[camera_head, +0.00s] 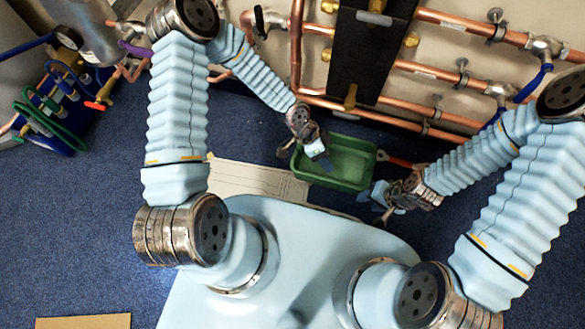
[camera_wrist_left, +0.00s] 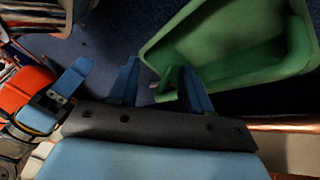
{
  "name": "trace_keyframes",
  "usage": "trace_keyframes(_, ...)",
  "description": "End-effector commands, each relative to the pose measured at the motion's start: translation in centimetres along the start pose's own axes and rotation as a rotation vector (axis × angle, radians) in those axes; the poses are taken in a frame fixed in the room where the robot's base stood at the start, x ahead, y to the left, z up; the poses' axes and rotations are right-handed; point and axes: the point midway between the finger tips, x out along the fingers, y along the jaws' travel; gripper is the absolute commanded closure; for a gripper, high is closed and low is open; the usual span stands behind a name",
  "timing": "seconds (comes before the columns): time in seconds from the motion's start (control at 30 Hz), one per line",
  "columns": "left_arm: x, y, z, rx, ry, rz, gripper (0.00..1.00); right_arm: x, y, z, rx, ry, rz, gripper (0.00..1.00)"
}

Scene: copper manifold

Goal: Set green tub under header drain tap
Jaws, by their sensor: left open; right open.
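The green tub (camera_head: 350,165) is an open rectangular container on the blue floor, below the copper pipes in the head view. My left gripper (camera_head: 321,160) overlaps the tub's left part in that view; I cannot tell whether it touches. In the left wrist view, its two blue fingers (camera_wrist_left: 160,82) are apart with nothing clearly between them, and the tub (camera_wrist_left: 225,45) lies just beyond, at the upper right. My right gripper (camera_head: 376,199) is open near the tub's lower right corner. I cannot tell which fitting is the header drain tap; a brass fitting (camera_head: 350,97) hangs above the tub.
Copper pipes (camera_head: 405,119) run along the wall behind the tub. A red-handled item (camera_head: 398,161) is at the tub's right. A cardboard sheet (camera_head: 250,180) lies to the left. A bin with green and blue hoses (camera_head: 55,115) stands at far left. Floor at lower left is mostly clear.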

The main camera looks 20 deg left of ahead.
Motion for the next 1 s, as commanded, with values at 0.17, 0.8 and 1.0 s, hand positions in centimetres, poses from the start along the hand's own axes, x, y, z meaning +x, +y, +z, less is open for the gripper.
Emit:
trace_keyframes(0.17, -1.4, 2.9, 6.9, -0.746, 0.034, -0.089, 0.51, 0.0, 0.0, 0.0, 0.000, 0.000, 0.000, 0.55)
trace_keyframes(0.8, -3.3, 3.0, 12.0, -1.171, 0.056, -0.250, 0.51, 0.0, 0.0, 0.0, 0.000, 0.000, 0.000, 0.55)
trace_keyframes(1.0, -3.3, 3.0, 11.9, -1.170, 0.056, -0.249, 0.51, 0.0, 0.0, 0.0, 0.000, 0.000, 0.000, 0.55)
